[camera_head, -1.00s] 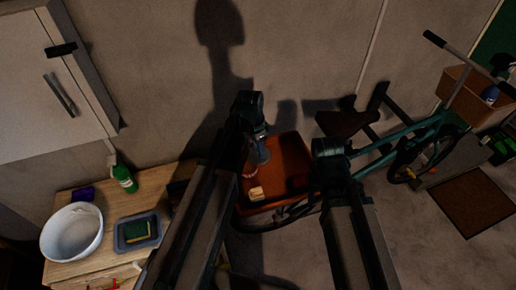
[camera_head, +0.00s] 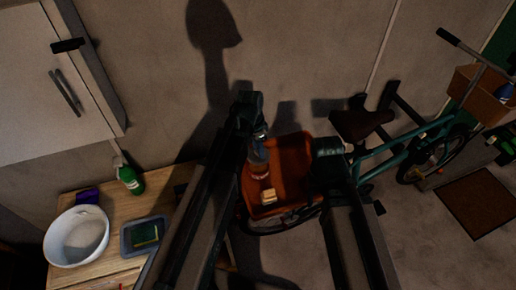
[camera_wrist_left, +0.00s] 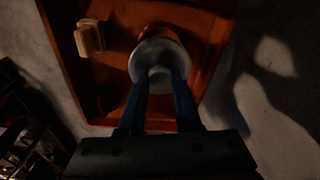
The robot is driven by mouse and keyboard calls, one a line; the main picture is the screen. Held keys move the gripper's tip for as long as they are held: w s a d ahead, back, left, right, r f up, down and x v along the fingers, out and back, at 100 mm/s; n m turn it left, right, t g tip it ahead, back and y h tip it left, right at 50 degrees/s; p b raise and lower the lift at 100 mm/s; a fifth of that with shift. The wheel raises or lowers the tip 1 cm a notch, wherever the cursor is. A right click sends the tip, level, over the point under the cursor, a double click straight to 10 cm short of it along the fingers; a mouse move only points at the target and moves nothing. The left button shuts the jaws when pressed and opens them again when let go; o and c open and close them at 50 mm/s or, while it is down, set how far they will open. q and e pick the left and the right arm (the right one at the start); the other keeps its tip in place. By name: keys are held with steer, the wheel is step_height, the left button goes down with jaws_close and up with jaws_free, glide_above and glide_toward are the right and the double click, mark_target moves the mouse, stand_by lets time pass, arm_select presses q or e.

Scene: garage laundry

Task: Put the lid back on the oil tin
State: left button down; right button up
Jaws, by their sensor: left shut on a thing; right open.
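My left gripper (camera_head: 260,148) is shut on a pale grey round lid with a knob (camera_wrist_left: 155,64). In the left wrist view its two blue fingers pinch the knob. The oil tin (camera_head: 259,171), orange-brown, stands on an orange-red surface (camera_head: 288,160) under the lid. In the left wrist view the lid covers most of the tin (camera_wrist_left: 165,31). I cannot tell whether lid and tin touch. My right gripper (camera_head: 327,178) is a dark shape below its arm's teal joint, open; its fingers are hard to make out.
A small wooden block (camera_head: 268,196) lies near the tin, also in the left wrist view (camera_wrist_left: 89,38). A bicycle (camera_head: 392,155) stands to the right. A wooden counter (camera_head: 120,208) at left holds a white bowl (camera_head: 78,236), a green bottle (camera_head: 130,180) and a tray (camera_head: 128,246).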

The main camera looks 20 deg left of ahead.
arm_select(q)
steer(key=shift+f+b, duration=1.75)
steer(key=shift+f, duration=0.35)
steer(key=shift+f, duration=0.15)
stand_by(0.5)
steer(key=shift+c, duration=0.2)
jaws_free()
stand_by(0.4)
steer(key=shift+r+p, duration=3.45)
steer(key=shift+r, duration=0.1)
